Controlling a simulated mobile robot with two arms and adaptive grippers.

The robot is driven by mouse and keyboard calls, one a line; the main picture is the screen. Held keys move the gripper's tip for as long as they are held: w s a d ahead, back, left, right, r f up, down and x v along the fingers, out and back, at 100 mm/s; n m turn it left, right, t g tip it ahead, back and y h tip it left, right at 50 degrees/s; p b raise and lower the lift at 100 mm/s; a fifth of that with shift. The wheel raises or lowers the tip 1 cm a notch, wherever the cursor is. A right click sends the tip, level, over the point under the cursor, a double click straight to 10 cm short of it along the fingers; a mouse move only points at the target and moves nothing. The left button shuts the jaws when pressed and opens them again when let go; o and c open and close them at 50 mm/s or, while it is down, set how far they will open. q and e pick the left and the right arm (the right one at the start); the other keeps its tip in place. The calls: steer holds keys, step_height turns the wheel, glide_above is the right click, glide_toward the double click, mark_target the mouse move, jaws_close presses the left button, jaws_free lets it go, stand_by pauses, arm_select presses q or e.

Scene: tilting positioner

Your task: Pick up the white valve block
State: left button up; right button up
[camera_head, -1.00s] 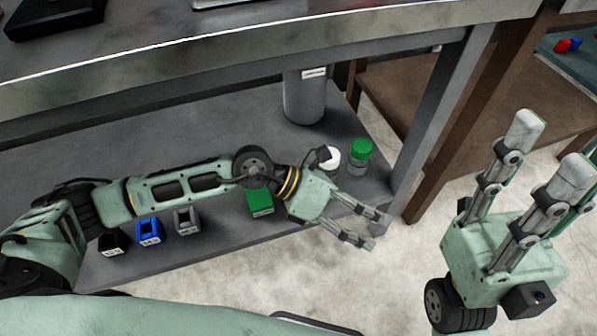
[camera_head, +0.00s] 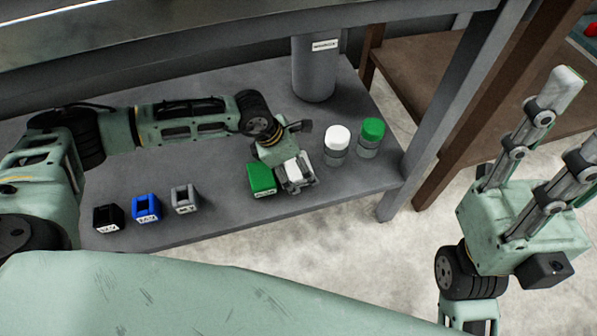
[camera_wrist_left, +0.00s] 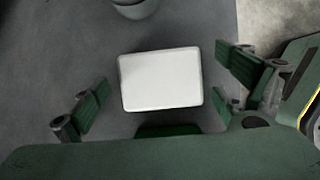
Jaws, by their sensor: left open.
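The white valve block (camera_head: 292,171) sits on the grey lower shelf, just right of the green block, partly hidden by my left gripper. In the left wrist view the white block (camera_wrist_left: 160,79) shows as a pale rectangle between the two spread fingers, with visible gaps on both sides. My left gripper (camera_head: 298,181) is open and reaches down over the block from above. My right gripper (camera_head: 578,118) is raised at the right, its fingers apart and empty, away from the shelf.
The green block (camera_head: 262,179) is close beside the white one. Grey (camera_head: 185,199), blue (camera_head: 146,208) and black (camera_head: 108,218) blocks stand to the left. White-lidded (camera_head: 337,141) and green-lidded (camera_head: 371,137) jars stand right. A grey cylinder (camera_head: 314,70) is behind; a table leg (camera_head: 437,120) is at right.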

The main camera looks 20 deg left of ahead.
arm_select(q)
steer(key=shift+w+d+f, duration=0.15)
steer(key=shift+d+f, duration=0.05)
steer(key=shift+f, duration=0.2)
steer(key=shift+r, duration=0.15)
steer(key=c, duration=2)
